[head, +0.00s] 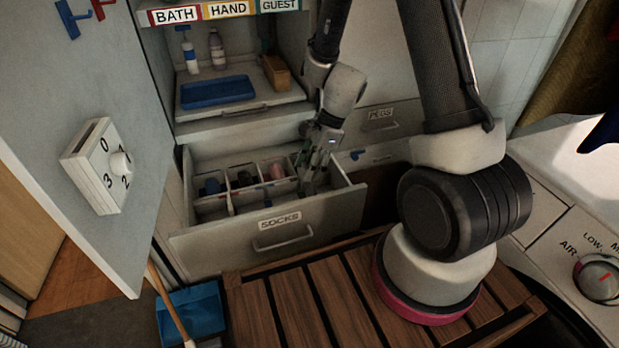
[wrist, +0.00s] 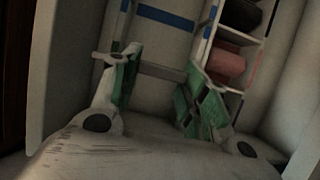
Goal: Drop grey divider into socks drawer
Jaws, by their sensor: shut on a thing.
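The socks drawer (head: 225,243) is pulled open, with its SOCKS label on the front. Several compartments on its left and middle hold rolled socks (head: 243,179). My gripper (head: 308,182) points down into the right part of this drawer. In the wrist view its green-padded fingers (wrist: 160,85) stand apart, shut on the grey divider (wrist: 163,72), a thin pale bar spanning between them. Blue marks (wrist: 165,16) show on the drawer floor beyond it. A pink sock roll (wrist: 225,65) lies in a compartment to the right. The divider is hard to make out in the head view.
A shelf above holds a blue tray (head: 217,92), bottles (head: 190,55) and a wooden box (head: 275,72). An open door with a dial (head: 100,165) stands at left. A PEGS drawer (head: 382,115) is at right. Wooden slats (head: 310,300) lie below the drawer.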

